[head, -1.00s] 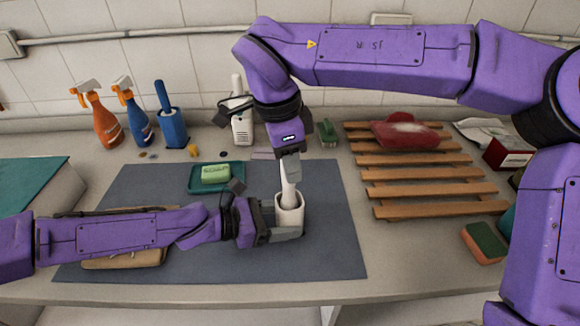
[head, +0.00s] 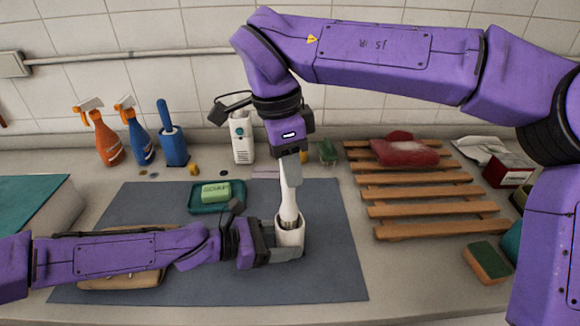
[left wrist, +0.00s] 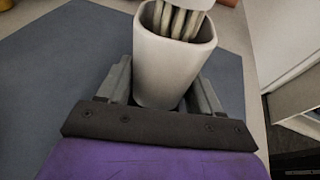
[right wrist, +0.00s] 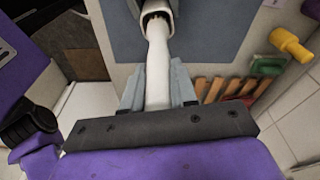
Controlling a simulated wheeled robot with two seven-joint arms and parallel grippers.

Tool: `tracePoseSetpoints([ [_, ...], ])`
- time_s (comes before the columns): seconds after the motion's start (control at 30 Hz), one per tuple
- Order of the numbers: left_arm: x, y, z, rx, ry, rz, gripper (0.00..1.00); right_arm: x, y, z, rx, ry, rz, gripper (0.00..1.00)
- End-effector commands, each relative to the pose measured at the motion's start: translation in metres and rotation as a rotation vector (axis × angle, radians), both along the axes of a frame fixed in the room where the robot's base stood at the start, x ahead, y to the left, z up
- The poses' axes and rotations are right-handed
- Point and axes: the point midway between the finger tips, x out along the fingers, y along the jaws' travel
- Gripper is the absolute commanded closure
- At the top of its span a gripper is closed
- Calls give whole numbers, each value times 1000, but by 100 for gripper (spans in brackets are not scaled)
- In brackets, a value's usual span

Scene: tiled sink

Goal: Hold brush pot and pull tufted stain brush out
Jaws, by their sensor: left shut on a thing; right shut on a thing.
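The white brush pot (head: 290,236) stands upright on the grey mat (head: 335,262). My left gripper (head: 276,254) is shut on the pot from the left side; in the left wrist view its fingers flank the pot (left wrist: 170,72). My right gripper (head: 291,172) is above, pointing down, shut on the white handle of the tufted stain brush (head: 288,203). The right wrist view shows the handle (right wrist: 157,70) between the fingers. The brush's pale tufts (left wrist: 180,20) show at the pot's mouth in the left wrist view; their lower ends are hidden inside it.
A green soap bar (head: 215,192) on a teal dish (head: 203,207) lies behind my left arm. A wooden slatted rack (head: 420,193) with a red item (head: 405,151) is at right, with a sponge (head: 487,262) in front. Spray bottles (head: 108,140) stand at the back left.

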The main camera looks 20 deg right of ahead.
Motion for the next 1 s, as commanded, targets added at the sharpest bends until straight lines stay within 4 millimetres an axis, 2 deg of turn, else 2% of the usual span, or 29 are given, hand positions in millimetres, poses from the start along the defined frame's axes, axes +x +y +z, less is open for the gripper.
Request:
tracePoseSetpoints([
  [0.37, -1, 0, -1, 1, 1, -1, 66, 0, 0, 0, 0, 0, 0, 100],
  [0.4, -1, 0, -1, 1, 1, -1, 22, 0, 0, 0, 0, 0, 0, 100],
  [0.47, 0, 0, -1, 1, 1, -1, 6, 0, 0, 0, 0, 0, 0, 100],
  [0.77, 0, 2, 0, 0, 0, 0, 6, 0, 0, 0, 0, 0, 0, 100],
  [0.87, 1, 14, 4, 1, -1, 3, 6, 0, 0, 0, 0, 0, 0, 100],
  [1.0, 1, 46, 15, 0, -3, 4, 6, 0, 0, 0, 0, 0, 0, 100],
])
